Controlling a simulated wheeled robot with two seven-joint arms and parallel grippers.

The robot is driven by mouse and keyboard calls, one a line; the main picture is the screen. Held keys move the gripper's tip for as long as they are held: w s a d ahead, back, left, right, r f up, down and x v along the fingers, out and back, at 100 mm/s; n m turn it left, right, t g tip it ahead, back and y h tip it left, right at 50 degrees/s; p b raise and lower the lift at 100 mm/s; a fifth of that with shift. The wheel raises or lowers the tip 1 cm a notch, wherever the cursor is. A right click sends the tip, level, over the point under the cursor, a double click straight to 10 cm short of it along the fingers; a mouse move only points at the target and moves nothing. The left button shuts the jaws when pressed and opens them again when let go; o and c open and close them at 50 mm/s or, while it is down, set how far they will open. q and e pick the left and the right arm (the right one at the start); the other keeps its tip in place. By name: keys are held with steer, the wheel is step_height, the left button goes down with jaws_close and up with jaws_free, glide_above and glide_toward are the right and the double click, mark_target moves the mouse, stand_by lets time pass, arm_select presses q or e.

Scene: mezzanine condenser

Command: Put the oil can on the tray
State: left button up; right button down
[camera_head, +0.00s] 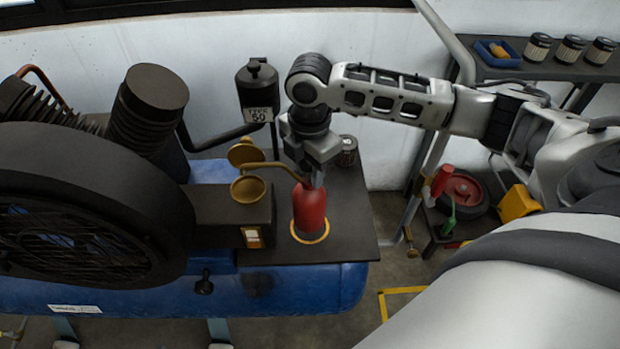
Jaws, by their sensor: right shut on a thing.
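The red oil can (311,208) stands upright at a yellow ring on a dark plate (350,222) on top of the blue compressor tank. A thin brass spout reaches left from its top, over a brass cup. My right gripper (316,180) comes down from above and is shut on the top of the can. The fingers partly hide the can's top. A small blue tray (484,55) lies on the dark shelf at the upper right, with an orange-yellow thing in it. My left gripper is not in view.
The brass cup (249,190) with its raised lid is close left of the can. A dark canister (348,150) stands behind it. Several jars (570,48) stand right of the tray on the shelf (525,70). The compressor's big dark flywheel (80,215) fills the left.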

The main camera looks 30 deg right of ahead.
mark_target(310, 176)
steer(key=shift+w+d+f, duration=0.15)
steer(key=shift+w+f, duration=0.1)
steer(key=shift+f, duration=0.05)
steer(key=shift+w+f, duration=0.1)
steer(key=shift+f, duration=1.55)
steer(key=c, duration=1)
jaws_free()
steer(key=shift+d+f, duration=0.1)
steer(key=shift+f, duration=0.05)
steer(key=shift+c, duration=0.2)
step_height(310, 176, up, 12)
steer(key=shift+r+p, duration=0.15)
steer(key=shift+p, duration=0.15)
